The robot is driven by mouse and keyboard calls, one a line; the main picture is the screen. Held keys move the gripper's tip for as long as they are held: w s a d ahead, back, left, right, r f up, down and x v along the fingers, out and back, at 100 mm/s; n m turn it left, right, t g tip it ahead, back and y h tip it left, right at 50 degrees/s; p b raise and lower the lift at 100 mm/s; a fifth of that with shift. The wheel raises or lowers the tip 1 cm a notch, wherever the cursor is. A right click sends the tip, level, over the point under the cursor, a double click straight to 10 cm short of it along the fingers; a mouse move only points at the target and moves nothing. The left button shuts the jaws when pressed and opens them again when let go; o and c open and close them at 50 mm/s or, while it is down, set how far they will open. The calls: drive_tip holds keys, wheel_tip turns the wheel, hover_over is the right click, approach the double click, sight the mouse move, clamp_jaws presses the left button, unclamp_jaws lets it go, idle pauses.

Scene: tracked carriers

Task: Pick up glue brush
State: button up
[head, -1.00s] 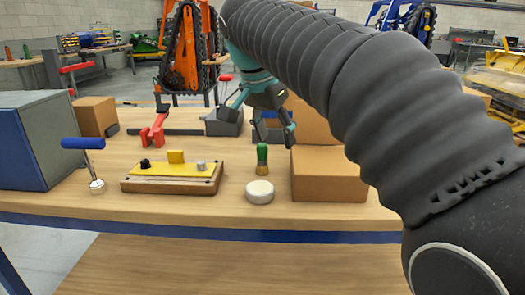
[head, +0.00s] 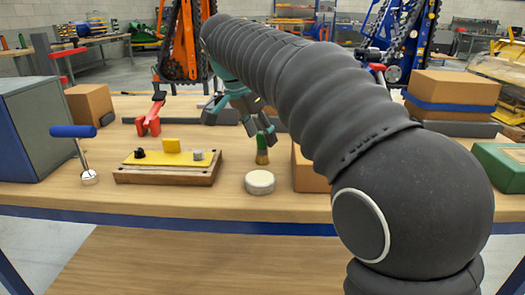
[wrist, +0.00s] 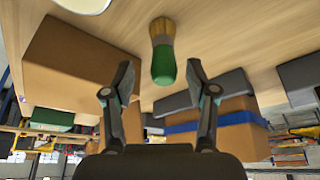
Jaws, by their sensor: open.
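The glue brush (head: 262,150) has a green handle and tan bristles and stands upright, bristles down, on the wooden table behind a round white tin. In the wrist view the brush (wrist: 163,62) lies straight ahead, between the lines of the two fingers and beyond their tips. My gripper (wrist: 161,82) is open and empty. In the head view my gripper (head: 262,128) is close to the top of the brush handle, partly overlapping it. I cannot tell whether a finger touches the handle.
The white tin (head: 260,182) stands just in front of the brush. A cardboard box (head: 308,172) is close on the right, partly hidden by my arm. A wooden block with a yellow plate (head: 168,168) is to the left. A blue-handled tool (head: 82,150) stands farther left.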

sight(265, 148)
drive_tip(key=shift+b+x, duration=0.3)
drive_tip(key=shift+x, duration=2.35)
drive_tip(key=shift+w+a, duration=0.1)
clamp_jaws()
